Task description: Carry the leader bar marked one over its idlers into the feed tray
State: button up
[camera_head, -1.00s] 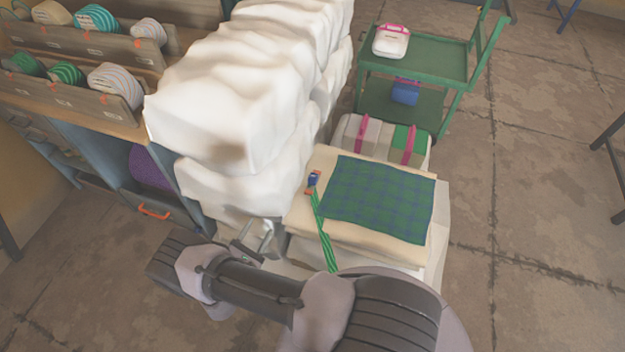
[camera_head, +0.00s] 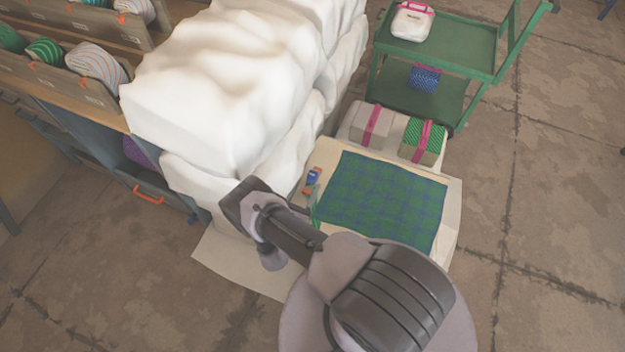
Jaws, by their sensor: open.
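I cannot make out a leader bar marked one, idlers or a feed tray in the head view. My arm reaches in from the bottom, and its dark wrist end is beside the large white wrapped stack (camera_head: 225,90). My gripper's fingers do not show; the wrist and arm links hide that spot.
A green-blue plaid cloth (camera_head: 385,200) lies on a pale-topped block, with a small blue and orange item (camera_head: 312,181) at its left edge. Two strapped bundles lie behind. A green cart (camera_head: 440,48) stands at the back. A rack of rolls (camera_head: 97,62) is at left. Floor at right is clear.

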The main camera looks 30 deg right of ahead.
aim_at(314, 171)
jog(key=b+x, duration=0.2)
jog(key=x, duration=0.5)
grip_shut()
